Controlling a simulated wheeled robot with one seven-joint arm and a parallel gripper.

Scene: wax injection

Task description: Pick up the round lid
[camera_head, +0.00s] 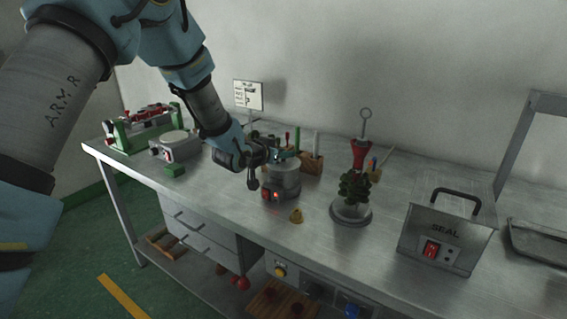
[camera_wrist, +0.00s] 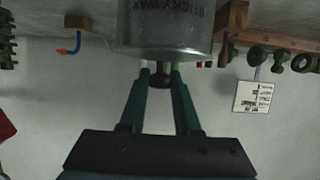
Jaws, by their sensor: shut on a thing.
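A grey metal pot (camera_head: 284,180) with a dark base and a red light stands on the bench. In the wrist view the pot (camera_wrist: 168,22) is at the top, its dark lettering reading "STICKY WAX". The round lid (camera_wrist: 185,56) appears as the grey disc at the pot's end, with a small dark knob (camera_wrist: 160,80). My gripper (camera_wrist: 160,74) has its two teal fingers closed on the knob, one on each side. In the head view my gripper (camera_head: 284,156) is right above the pot. I cannot tell whether the lid touches the pot's rim.
A plant-like tree on a round base (camera_head: 351,213) and a SEAL box (camera_head: 447,228) stand to the right.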

